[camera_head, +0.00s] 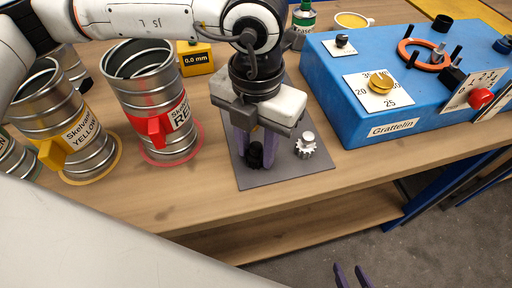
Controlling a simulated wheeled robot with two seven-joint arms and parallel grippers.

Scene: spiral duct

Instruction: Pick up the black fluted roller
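The black fluted roller (256,157) stands on a dark grey mat (285,177) on the bench. My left gripper (255,160) points down over it, with one purple finger on each side of the roller. The fingers hide part of the roller. I cannot tell whether they press on it or stand just clear. A silver fluted roller (306,147) stands on the same mat, just right of the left gripper. My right gripper (352,276) shows only two purple fingertips at the bottom edge. They are apart with nothing between them.
Metal duct cans with red (155,95) and yellow (70,120) labels stand on the left. A blue box (350,105) with knobs and an orange ring stands on the right. A yellow gauge block (195,58) is behind. The bench front edge is clear.

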